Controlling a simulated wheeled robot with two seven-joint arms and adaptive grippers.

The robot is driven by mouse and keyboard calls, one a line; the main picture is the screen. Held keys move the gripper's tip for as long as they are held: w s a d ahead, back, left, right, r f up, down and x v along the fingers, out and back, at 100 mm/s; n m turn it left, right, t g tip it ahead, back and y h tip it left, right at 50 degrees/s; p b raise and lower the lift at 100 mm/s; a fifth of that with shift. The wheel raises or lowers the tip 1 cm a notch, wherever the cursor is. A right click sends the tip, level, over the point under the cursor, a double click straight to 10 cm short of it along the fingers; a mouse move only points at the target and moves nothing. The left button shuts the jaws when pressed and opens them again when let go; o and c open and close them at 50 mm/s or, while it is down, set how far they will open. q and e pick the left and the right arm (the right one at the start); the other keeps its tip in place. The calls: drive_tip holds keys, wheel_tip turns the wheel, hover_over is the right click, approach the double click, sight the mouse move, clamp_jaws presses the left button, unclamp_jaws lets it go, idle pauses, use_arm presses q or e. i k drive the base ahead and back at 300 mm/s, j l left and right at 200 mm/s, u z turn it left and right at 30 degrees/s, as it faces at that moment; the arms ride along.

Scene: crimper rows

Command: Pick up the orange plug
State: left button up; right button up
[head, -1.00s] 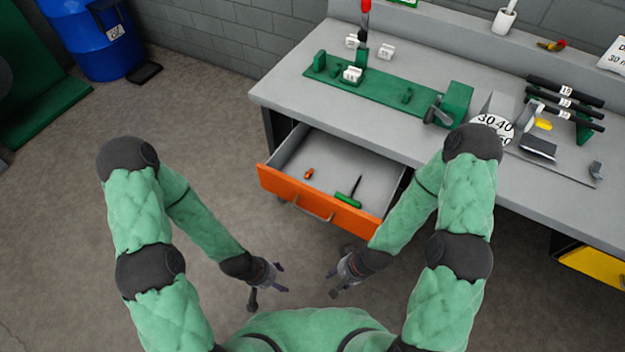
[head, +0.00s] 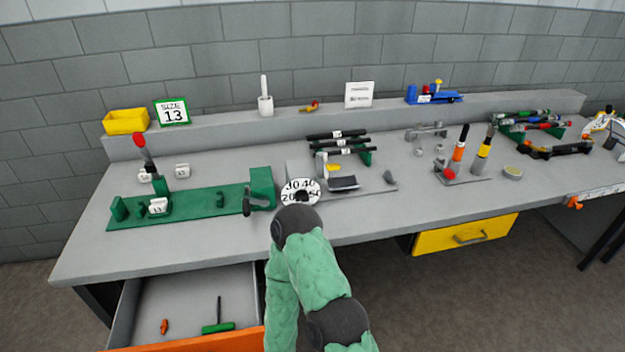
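A small orange piece (head: 164,327), which looks like the orange plug, lies on the grey floor of the open drawer (head: 128,305) at the lower left. A green T-handled tool (head: 217,327) lies to its right in the same drawer. Part of my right arm shows at the bottom middle, but its gripper is out of view. My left arm and gripper are out of view.
The grey workbench (head: 88,240) stands above the drawer. It carries a green fixture (head: 190,203), a round dial (head: 300,190), black bars (head: 338,135) and upright tools (head: 460,148). A yellow drawer (head: 465,236) is at the right. An orange clamp-like piece (head: 574,203) is at the far right edge.

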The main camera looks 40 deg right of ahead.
sight(164, 326)
drive_tip(key=z, duration=1.15)
drive_tip(key=i+l+z, duration=0.3)
drive_tip(key=l, duration=0.25)
drive_tip(key=i+l+z, duration=0.25)
drive_tip(key=l, duration=0.25)
drive_tip(key=i+l+z, duration=0.3)
drive_tip(key=k+j, duration=0.9)
drive_tip(key=k+j+u, duration=0.1)
drive_tip(key=u, duration=1.95)
drive_tip(key=k+l+u, duration=0.1)
drive_tip(key=l+u, duration=0.25)
drive_tip(key=k+l+u, duration=0.1)
drive_tip(key=u, duration=0.2)
